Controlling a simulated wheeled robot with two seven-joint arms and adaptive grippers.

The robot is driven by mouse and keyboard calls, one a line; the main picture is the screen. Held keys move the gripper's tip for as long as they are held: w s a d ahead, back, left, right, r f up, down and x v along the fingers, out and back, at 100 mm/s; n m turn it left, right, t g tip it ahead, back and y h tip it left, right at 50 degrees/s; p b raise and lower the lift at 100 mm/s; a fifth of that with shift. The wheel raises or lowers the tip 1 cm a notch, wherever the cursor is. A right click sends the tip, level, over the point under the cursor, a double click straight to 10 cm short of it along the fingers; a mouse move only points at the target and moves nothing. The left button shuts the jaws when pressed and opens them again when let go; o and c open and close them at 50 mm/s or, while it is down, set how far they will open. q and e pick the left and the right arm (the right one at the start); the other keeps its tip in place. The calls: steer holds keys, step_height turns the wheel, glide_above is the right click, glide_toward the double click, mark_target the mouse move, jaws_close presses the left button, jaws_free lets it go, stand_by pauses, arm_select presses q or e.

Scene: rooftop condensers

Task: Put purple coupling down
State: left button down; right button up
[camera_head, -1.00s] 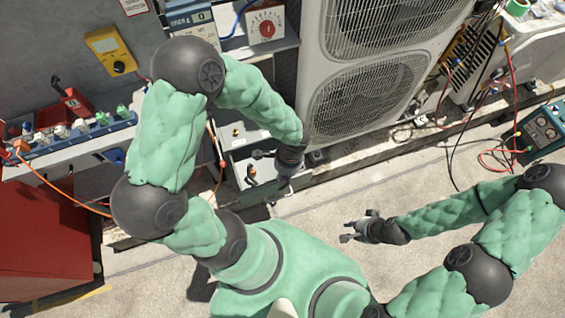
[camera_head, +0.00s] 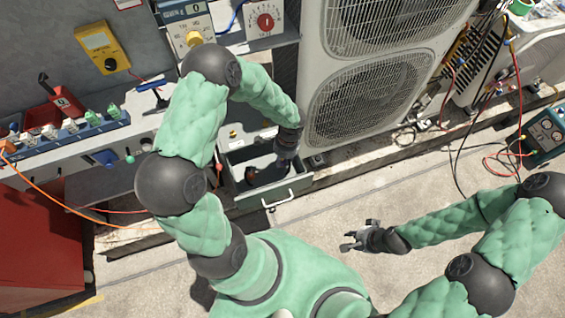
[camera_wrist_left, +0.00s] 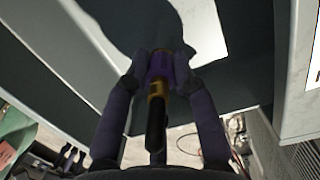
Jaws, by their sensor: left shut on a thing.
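The purple coupling (camera_wrist_left: 160,66) has a purple collar, a brass-coloured band and a dark stem. In the left wrist view it sits between the two fingertips of my left gripper (camera_wrist_left: 162,72), which is shut on it. In the head view my left gripper (camera_head: 284,166) points down over an open grey-green drawer or box (camera_head: 298,186); the coupling cannot be made out there. In the wrist view a dark surface with a bright sunlit patch lies beyond the coupling; contact cannot be told. My right gripper (camera_head: 360,238) is open and empty over the pale floor.
A small dark tool-like object (camera_head: 251,174) shows in the drawer's left part. The drawer has a front handle (camera_head: 278,203). A large condenser unit (camera_head: 370,100) stands right of it. A bench with a blue rack (camera_head: 70,135) and a yellow meter (camera_head: 102,46) are left.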

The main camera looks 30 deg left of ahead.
arm_select(q)
steer(key=shift+f, duration=0.75)
arm_select(e)
steer(key=shift+f, duration=0.55)
arm_select(q)
steer(key=shift+f+b, duration=0.4)
steer(key=shift+b, duration=0.15)
arm_select(e)
steer(key=shift+f, duration=0.35)
arm_select(q)
steer(key=shift+f, duration=0.1)
arm_select(e)
steer(key=shift+f, duration=0.1)
arm_select(q)
steer(key=c, duration=1)
jaws_free()
steer(key=shift+r+p, duration=0.4)
steer(key=shift+r, duration=0.15)
steer(key=r+p, duration=0.1)
steer(key=r, duration=0.3)
steer(key=r+p, duration=0.2)
steer(key=r, duration=0.2)
steer(key=w+d+r+p, duration=0.1)
steer(key=r+p, duration=0.1)
steer(key=r, duration=0.2)
steer(key=shift+w+d, duration=0.1)
arm_select(e)
step_height(320, 180, up, 6)
steer(key=shift+r, duration=0.25)
